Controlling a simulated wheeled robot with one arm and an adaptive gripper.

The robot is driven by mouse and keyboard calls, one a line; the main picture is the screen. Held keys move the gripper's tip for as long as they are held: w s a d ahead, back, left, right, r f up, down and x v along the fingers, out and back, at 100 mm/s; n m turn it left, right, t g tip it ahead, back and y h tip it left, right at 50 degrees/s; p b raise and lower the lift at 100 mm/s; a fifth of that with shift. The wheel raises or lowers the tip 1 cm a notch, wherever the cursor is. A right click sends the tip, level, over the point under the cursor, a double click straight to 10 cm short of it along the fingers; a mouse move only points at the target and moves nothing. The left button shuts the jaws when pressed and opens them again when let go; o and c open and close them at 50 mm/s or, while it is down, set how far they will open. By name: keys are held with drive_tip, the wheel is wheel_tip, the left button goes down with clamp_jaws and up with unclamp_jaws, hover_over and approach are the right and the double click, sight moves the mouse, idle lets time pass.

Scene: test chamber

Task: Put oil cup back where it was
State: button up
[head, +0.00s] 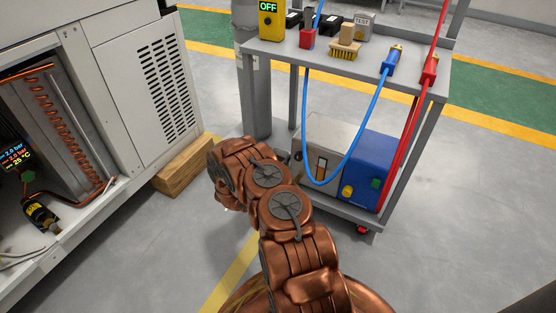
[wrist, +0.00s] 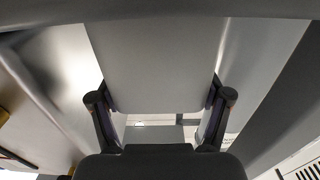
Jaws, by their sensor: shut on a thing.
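In the wrist view, the two fingers of my gripper (wrist: 159,98) press on both sides of a smooth grey body, which seems to be the oil cup (wrist: 155,55). It fills the upper middle of that view, so its full shape, top and contents cannot be seen. In the head view, my copper-coloured arm reaches forward to the floor area between the open machine and the trolley. My gripper and the held cup are hidden there behind the arm.
An open machine (head: 130,75) with copper coils stands at left, a wooden block (head: 184,168) by its base. A grey trolley (head: 280,52) with tools, a blue hose (head: 372,112) and a red hose (head: 408,125) stands at right. Clear floor lies between them.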

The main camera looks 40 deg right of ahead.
drive_tip(key=shift+f, duration=0.1)
drive_tip(key=o, duration=0.8)
drive_tip(key=shift+f, duration=0.15)
drive_tip(key=shift+o, duration=0.8)
